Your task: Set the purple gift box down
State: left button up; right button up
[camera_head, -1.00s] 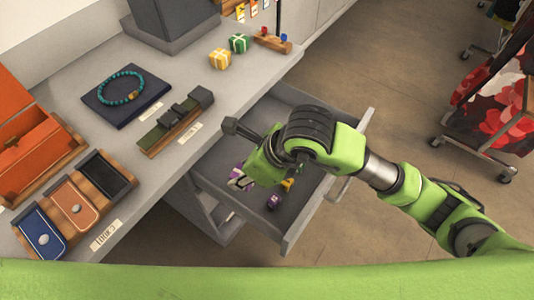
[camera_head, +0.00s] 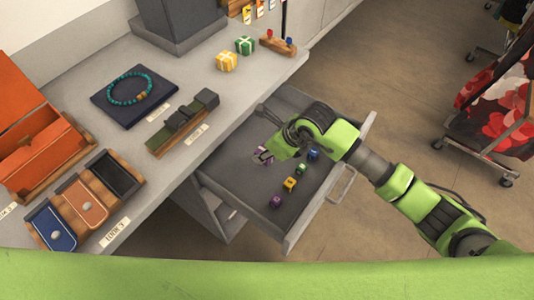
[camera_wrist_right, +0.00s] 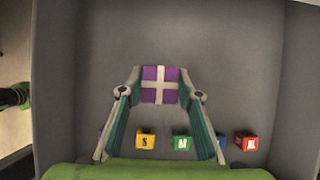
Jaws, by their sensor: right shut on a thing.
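The purple gift box with a white ribbon cross (camera_wrist_right: 160,85) is between the fingertips of my right gripper (camera_wrist_right: 160,88), which is shut on it. In the head view the right gripper (camera_head: 266,153) is over the open grey drawer (camera_head: 235,183), and a bit of the purple box (camera_head: 262,159) shows at its fingertips. The wrist view shows the drawer floor (camera_wrist_right: 225,70) bare around the box. I cannot tell whether the box touches the floor.
Several small coloured cubes lie in the drawer, including yellow (camera_head: 290,184), green (camera_wrist_right: 181,142) and red (camera_wrist_right: 245,141). A yellow gift box (camera_head: 226,62) and a green gift box (camera_head: 244,45) stand on the counter (camera_head: 190,80). A clothes rack (camera_head: 490,150) stands at right.

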jog(key=shift+w+d+f, duration=0.1)
jog(key=shift+w+f, duration=0.1)
jog(key=shift+f, duration=0.05)
notch_tip(320, 180, down, 3)
jog(key=shift+w+d+p, duration=0.1)
jog(key=shift+w+p, duration=0.05)
jog(key=shift+p, duration=0.45)
jog(key=shift+f, duration=0.25)
jog(key=o, duration=1.1)
jog(key=b+v, duration=0.1)
jog(key=v, duration=1.1)
